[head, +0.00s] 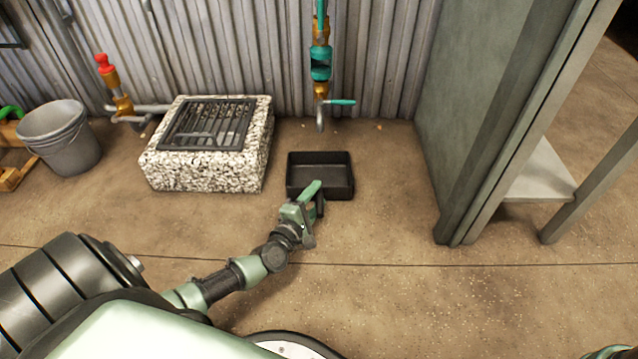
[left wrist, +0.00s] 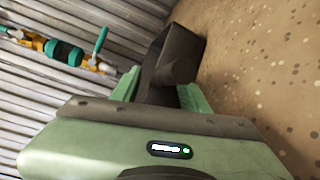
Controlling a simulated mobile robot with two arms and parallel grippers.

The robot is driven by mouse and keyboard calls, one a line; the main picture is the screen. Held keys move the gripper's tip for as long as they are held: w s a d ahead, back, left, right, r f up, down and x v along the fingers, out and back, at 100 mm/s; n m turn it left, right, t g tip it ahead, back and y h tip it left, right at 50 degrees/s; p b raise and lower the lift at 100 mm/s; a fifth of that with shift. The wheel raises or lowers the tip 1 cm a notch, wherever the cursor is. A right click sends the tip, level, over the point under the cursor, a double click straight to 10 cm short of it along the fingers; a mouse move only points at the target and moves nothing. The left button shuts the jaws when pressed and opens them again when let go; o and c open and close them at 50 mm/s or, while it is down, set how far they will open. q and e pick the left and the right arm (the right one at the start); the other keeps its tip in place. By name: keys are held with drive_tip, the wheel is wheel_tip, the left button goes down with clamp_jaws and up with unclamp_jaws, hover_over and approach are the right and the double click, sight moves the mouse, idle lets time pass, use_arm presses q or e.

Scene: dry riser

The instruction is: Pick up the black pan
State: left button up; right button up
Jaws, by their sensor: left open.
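The black pan (head: 320,164) is a dark rectangular tray on the brown floor, below the teal-handled tap. My left gripper (head: 316,192) is at the pan's near wall, with its green fingers overlapping that wall in the head view. In the left wrist view, the pan (left wrist: 180,55) shows between and beyond the two open fingers (left wrist: 160,92). I cannot tell whether the fingers touch the wall. The pan's near edge is partly hidden by the gripper. My right gripper is not clearly seen.
A speckled stone block with a grate (head: 260,150) stands left of the pan. A grey bucket (head: 62,138) is at the far left. The tap (head: 321,92) hangs above the pan. A grey-green panel (head: 470,110) stands right. Bare floor lies in front.

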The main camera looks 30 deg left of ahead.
use_arm(q)
clamp_jaws()
